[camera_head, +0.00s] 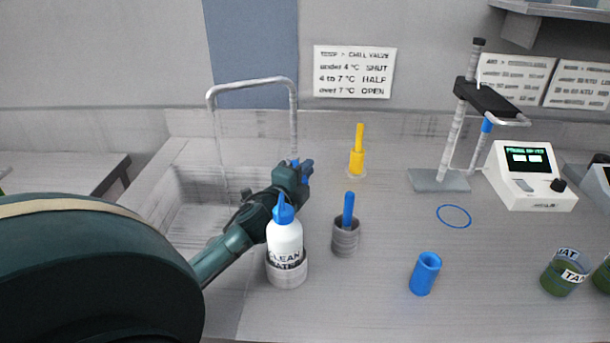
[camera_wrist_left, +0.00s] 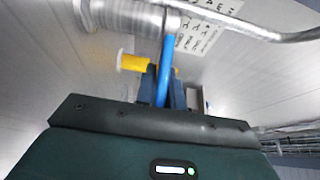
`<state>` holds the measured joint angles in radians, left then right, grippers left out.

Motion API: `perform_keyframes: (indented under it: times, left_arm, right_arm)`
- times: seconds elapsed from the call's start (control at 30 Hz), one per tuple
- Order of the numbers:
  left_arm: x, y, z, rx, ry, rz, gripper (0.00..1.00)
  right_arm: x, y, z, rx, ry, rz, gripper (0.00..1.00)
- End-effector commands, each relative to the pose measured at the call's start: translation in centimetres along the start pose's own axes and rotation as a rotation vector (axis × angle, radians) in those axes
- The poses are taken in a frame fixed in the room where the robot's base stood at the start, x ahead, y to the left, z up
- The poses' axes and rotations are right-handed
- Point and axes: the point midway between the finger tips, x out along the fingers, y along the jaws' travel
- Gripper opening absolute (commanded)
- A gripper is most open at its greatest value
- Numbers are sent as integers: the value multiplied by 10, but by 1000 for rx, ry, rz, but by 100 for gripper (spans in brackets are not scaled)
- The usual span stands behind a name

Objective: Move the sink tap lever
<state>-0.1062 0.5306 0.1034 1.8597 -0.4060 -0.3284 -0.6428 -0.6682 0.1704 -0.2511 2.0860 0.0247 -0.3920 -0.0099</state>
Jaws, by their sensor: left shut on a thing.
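The sink tap (camera_head: 293,115) is a grey arched pipe over the sink at the left of the head view. It also shows across the top of the left wrist view (camera_wrist_left: 240,22). Its blue lever (camera_wrist_left: 168,58) runs from the tap body down between my left gripper's fingers. My left gripper (camera_head: 303,170) is at the foot of the tap, shut on the lever, with the fingers (camera_wrist_left: 161,90) on both sides of it. In the head view the gripper hides most of the lever. My right gripper is in neither view.
A white bottle (camera_head: 285,240) in a grey holder stands close to my left forearm. A yellow-handled valve (camera_head: 357,160), a grey cup with a blue handle (camera_head: 345,236) and a blue cylinder (camera_head: 425,273) stand to the right. The sink basin (camera_head: 195,195) looks empty.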

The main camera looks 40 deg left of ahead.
Motion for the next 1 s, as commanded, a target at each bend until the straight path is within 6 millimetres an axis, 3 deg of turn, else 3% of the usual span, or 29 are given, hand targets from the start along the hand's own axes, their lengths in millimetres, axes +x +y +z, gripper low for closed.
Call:
perform_keyframes:
  times: [0.47,0.5,0.73,1.0]
  left_arm:
    - [4,0,2,1,-5,1,0]
    - [4,0,2,1,-5,1,11]
    - [4,0,2,0,-5,0,30]
    - [3,0,2,0,-5,1,32]
  right_arm:
    - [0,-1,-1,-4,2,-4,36]
    - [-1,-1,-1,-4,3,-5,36]
    - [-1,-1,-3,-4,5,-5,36]
    - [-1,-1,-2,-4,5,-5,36]
